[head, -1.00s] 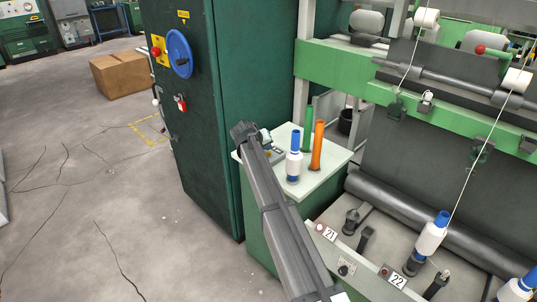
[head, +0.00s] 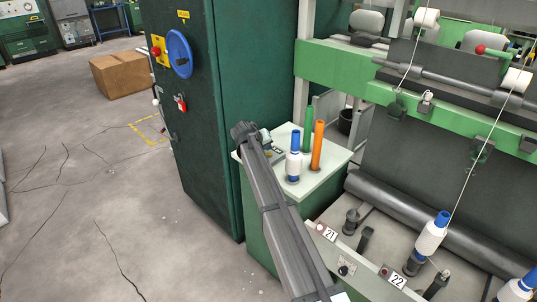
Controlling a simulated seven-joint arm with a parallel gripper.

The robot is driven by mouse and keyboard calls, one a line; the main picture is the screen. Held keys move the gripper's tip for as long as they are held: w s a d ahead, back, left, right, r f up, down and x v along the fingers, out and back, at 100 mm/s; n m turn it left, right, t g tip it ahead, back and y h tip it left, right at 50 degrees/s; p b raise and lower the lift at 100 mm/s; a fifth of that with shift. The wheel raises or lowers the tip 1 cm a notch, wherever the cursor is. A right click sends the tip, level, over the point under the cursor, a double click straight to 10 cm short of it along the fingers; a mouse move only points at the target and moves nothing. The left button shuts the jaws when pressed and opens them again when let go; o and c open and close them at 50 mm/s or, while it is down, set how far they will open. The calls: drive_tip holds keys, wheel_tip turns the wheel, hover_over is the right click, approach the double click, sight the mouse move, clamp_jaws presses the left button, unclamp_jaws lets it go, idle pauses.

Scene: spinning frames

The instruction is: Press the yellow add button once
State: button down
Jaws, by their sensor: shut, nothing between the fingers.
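My arm reaches from the bottom of the head view to the pale green table top (head: 325,172). My gripper (head: 265,138) is at its far end, shut and empty, above the table's back left corner. It is small here and its fingertips are hard to make out. A small grey device with a yellowish patch (head: 278,153) sits on the table just below and beside it, partly hidden by my arm. The yellow add button cannot be told apart on it. Whether my gripper touches the device cannot be told.
A white bobbin with a blue top (head: 294,158), an orange tube (head: 317,146) and a green tube (head: 308,128) stand on the table just right of my gripper. A tall dark green cabinet (head: 205,110) rises behind and left. The spinning frame (head: 410,95) fills the right.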

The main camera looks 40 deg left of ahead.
drive_tip(key=shift+f, duration=0.2)
idle(0.4)
drive_tip(key=shift+f, duration=0.25)
drive_tip(key=shift+f, duration=0.4)
idle(0.8)
drive_tip(key=shift+r, duration=0.1)
idle(0.4)
drive_tip(key=shift+r, duration=0.75)
drive_tip(key=shift+r, duration=2.5)
